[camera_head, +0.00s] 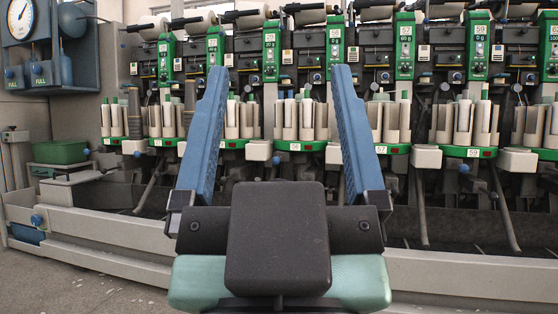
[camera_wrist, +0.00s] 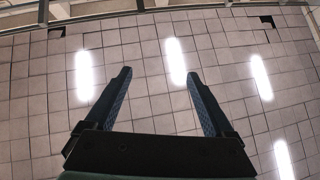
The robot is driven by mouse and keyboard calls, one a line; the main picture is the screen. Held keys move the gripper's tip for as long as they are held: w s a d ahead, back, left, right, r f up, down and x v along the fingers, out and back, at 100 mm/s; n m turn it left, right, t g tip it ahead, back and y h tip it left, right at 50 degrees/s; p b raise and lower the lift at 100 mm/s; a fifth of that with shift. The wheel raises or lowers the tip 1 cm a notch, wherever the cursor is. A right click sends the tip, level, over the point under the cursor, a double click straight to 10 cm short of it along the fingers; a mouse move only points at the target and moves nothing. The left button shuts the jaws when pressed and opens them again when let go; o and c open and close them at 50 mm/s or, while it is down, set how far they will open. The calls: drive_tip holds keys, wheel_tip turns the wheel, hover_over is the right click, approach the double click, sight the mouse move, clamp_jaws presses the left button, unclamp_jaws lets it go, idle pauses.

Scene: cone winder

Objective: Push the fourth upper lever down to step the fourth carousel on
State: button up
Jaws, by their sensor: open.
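My gripper (camera_head: 279,70) is open and empty in the head view, its two blue ribbed fingers raised wide apart in front of a row of winding units. It also shows open in the wrist view (camera_wrist: 158,76), with nothing between the fingers. Each unit has a green upright panel, such as this one (camera_head: 335,45). Below stand carousels of pale upright tubes (camera_head: 300,118) on green trays. Small blue knobs, such as this upper one (camera_head: 385,76) and this lower one (camera_head: 464,168), show on the units. I cannot tell which lever is the fourth. The fingers hide parts of the units.
A blue-grey cabinet with a gauge (camera_head: 20,18) stands at the left, near a green box (camera_head: 60,152). A long pale rail (camera_head: 110,235) runs along the machine's foot. The wrist view shows only a tiled surface (camera_wrist: 145,105) with bright strips and no machine parts I can identify.

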drive_tip(key=shift+w, duration=0.3)
drive_tip(key=c, duration=0.3)
drive_tip(key=shift+r+p, duration=0.4)
drive_tip(key=shift+p, duration=0.05)
drive_tip(key=shift+c, duration=1.3)
wheel_tip(320, 180, up, 8)
drive_tip(key=p, duration=0.8)
clamp_jaws()
wheel_tip(320, 180, up, 61)
drive_tip(key=p, duration=6.1)
drive_tip(key=shift+r, duration=0.15)
drive_tip(key=shift+a, duration=0.1)
